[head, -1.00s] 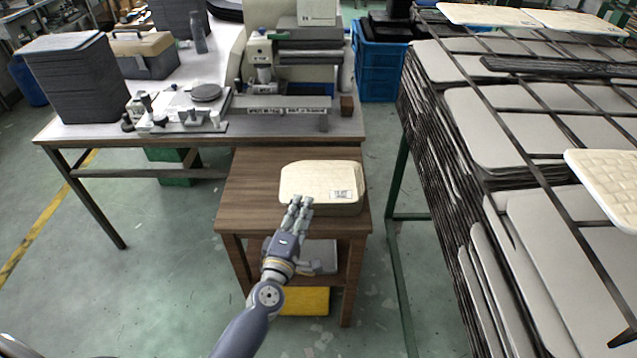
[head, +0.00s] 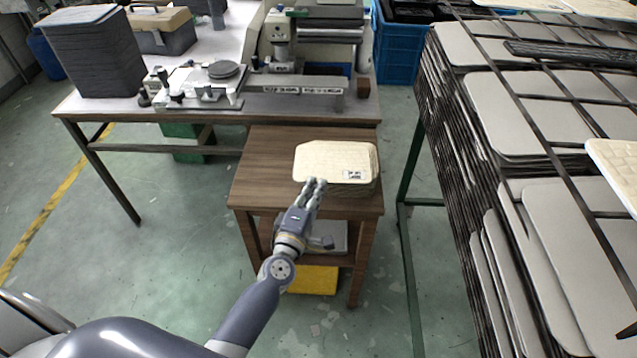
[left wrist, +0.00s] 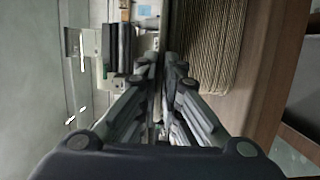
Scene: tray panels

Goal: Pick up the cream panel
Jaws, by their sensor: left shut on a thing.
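The cream panel (head: 335,160) lies on top of a stack on the small wooden table, with a white label near its front right corner. My left gripper (head: 315,183) is at the stack's front left edge, its fingers shut on the cream panel's edge. The panel still looks level with the stack. In the left wrist view the fingers (left wrist: 168,70) are close together beside the layered edges of the stack (left wrist: 212,50). The grip itself is mostly hidden by the fingers. My right gripper is in no view.
The small wooden table (head: 265,165) has bare top left of the stack. Behind it a long bench (head: 215,118) holds a machine and a dark panel stack (head: 95,55). A rack of panels (head: 500,120) stands close on the right.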

